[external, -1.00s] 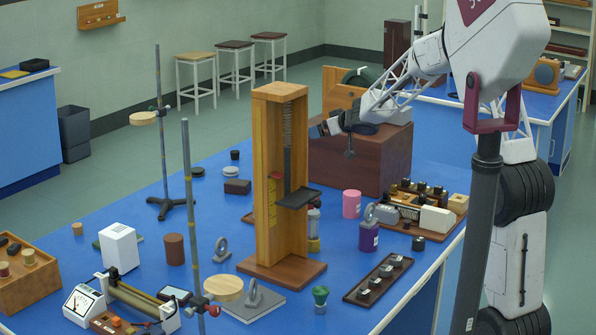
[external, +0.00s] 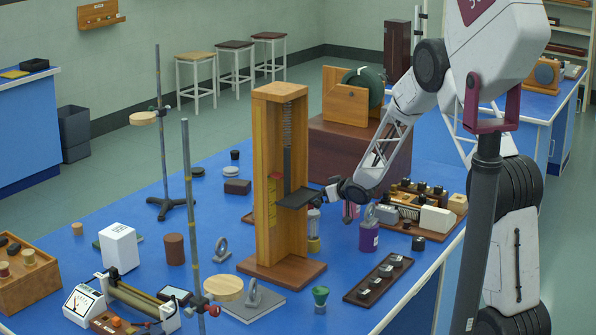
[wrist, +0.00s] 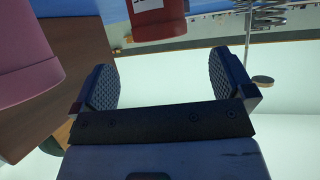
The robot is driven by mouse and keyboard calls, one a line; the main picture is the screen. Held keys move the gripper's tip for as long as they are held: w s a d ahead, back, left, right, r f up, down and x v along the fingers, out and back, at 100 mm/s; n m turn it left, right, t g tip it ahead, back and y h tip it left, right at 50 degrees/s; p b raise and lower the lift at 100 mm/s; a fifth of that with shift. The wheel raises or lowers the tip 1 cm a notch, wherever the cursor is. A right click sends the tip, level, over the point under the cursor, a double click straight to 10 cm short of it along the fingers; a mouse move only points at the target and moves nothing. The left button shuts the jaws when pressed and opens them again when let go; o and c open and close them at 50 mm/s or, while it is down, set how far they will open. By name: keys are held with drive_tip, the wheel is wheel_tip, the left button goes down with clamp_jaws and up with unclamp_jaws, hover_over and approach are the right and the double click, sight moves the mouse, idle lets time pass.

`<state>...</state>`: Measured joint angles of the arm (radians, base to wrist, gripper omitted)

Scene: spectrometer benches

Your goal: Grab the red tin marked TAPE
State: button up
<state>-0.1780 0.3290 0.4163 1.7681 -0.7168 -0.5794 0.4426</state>
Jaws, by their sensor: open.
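A red tin (wrist: 158,18) shows at the top of the wrist view, cut off by the frame edge. A bit of a white label is on it, but its word cannot be read. My gripper (wrist: 166,76) is open, with nothing between its two dark pads; the tin is beyond the fingertips. In the external view my gripper (external: 335,191) is low over the bench, just right of the wooden spring stand (external: 268,185). I cannot make out the red tin there; the stand or my gripper may hide it.
A pink tin (wrist: 22,55) is close at the left of the wrist view. In the external view a purple jar (external: 369,237) stands right of my gripper, with a circuit board (external: 426,216) beyond. The stand's dark shelf (external: 298,199) is close left. A wooden box (external: 330,150) is behind.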

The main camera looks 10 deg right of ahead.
drive_tip(key=shift+x, duration=1.35)
drive_tip(key=shift+x, duration=2.55)
drive_tip(key=shift+c, duration=0.5)
drive_tip(key=c, duration=1)
